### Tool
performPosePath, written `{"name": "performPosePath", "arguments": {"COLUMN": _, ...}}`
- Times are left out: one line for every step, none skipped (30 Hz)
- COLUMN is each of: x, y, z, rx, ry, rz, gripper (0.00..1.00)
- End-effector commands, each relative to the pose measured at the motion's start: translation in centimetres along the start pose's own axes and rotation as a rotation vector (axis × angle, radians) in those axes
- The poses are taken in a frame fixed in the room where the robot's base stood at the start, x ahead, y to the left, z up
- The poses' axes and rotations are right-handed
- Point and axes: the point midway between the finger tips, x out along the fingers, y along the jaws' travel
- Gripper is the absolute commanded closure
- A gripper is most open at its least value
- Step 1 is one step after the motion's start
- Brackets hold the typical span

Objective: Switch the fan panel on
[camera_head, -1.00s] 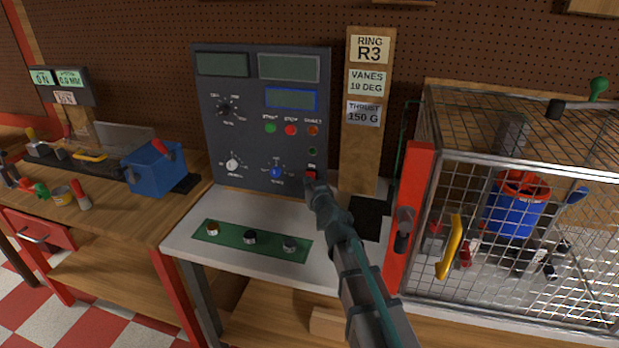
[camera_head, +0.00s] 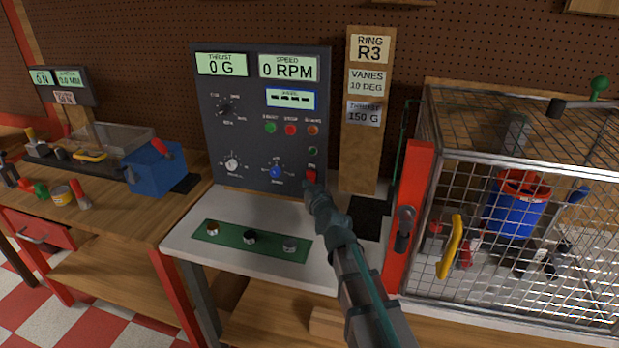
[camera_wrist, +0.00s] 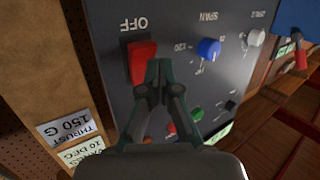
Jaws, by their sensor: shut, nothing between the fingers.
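The fan panel (camera_head: 241,138) is a dark upright box at the back of the white bench. Its displays are lit and read THRUST 0 G and SPEED 0 RPM; a smaller blue-framed display (camera_head: 290,98) shows dashes. The red rocker switch (camera_head: 311,174) is at the panel's lower right. It also shows in the wrist view (camera_wrist: 142,62), beside the word OFF, which appears upside down. My gripper (camera_wrist: 160,66) is shut and empty, its fingertips right at the switch and covering part of it. I cannot tell whether they touch it.
A blue knob (camera_head: 277,172) and a white knob (camera_head: 232,164) sit left of the switch. A wooden sign post (camera_head: 362,150) stands close on the right. Further right is a wire cage (camera_head: 520,150) with a yellow handle (camera_head: 449,246). A green strip (camera_head: 222,238) with several small knobs lies in front.

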Motion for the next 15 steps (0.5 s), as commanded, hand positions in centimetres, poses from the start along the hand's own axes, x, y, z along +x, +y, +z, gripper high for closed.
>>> {"name": "performPosePath", "arguments": {"x": -0.15, "y": -0.09, "z": 0.10, "rx": 0.000, "ry": 0.000, "rz": 0.000, "gripper": 1.00}}
{"name": "performPosePath", "arguments": {"x": -0.17, "y": -0.11, "z": 0.12, "rx": 0.000, "ry": 0.000, "rz": 0.000, "gripper": 1.00}}
{"name": "performPosePath", "arguments": {"x": -0.17, "y": -0.13, "z": 0.12, "rx": 0.000, "ry": 0.000, "rz": 0.000, "gripper": 1.00}}
{"name": "performPosePath", "arguments": {"x": -0.16, "y": -0.13, "z": 0.11, "rx": 0.000, "ry": 0.000, "rz": 0.000, "gripper": 1.00}}
{"name": "performPosePath", "arguments": {"x": -0.15, "y": -0.12, "z": 0.11, "rx": 0.000, "ry": 0.000, "rz": 0.000, "gripper": 1.00}}
{"name": "performPosePath", "arguments": {"x": -0.14, "y": -0.13, "z": 0.10, "rx": 0.000, "ry": 0.000, "rz": 0.000, "gripper": 1.00}}
{"name": "performPosePath", "arguments": {"x": -0.14, "y": -0.12, "z": 0.10, "rx": 0.000, "ry": 0.000, "rz": 0.000, "gripper": 1.00}}
{"name": "performPosePath", "arguments": {"x": -0.14, "y": -0.12, "z": 0.10, "rx": 0.000, "ry": 0.000, "rz": 0.000, "gripper": 1.00}}
{"name": "performPosePath", "arguments": {"x": -0.15, "y": -0.12, "z": 0.10, "rx": 0.000, "ry": 0.000, "rz": 0.000, "gripper": 1.00}}
{"name": "performPosePath", "arguments": {"x": -0.14, "y": -0.13, "z": 0.10, "rx": 0.000, "ry": 0.000, "rz": 0.000, "gripper": 1.00}}
{"name": "performPosePath", "arguments": {"x": -0.16, "y": -0.14, "z": 0.11, "rx": -0.001, "ry": 0.000, "rz": 0.000, "gripper": 1.00}}
{"name": "performPosePath", "arguments": {"x": -0.22, "y": -0.17, "z": 0.15, "rx": -0.001, "ry": 0.000, "rz": 0.000, "gripper": 1.00}}
{"name": "performPosePath", "arguments": {"x": -0.28, "y": -0.21, "z": 0.19, "rx": -0.001, "ry": 0.000, "rz": 0.000, "gripper": 1.00}}
{"name": "performPosePath", "arguments": {"x": -0.36, "y": -0.27, "z": 0.25, "rx": -0.001, "ry": 0.000, "rz": -0.001, "gripper": 1.00}}
{"name": "performPosePath", "arguments": {"x": -0.52, "y": -0.38, "z": 0.35, "rx": -0.001, "ry": 0.000, "rz": -0.001, "gripper": 1.00}}
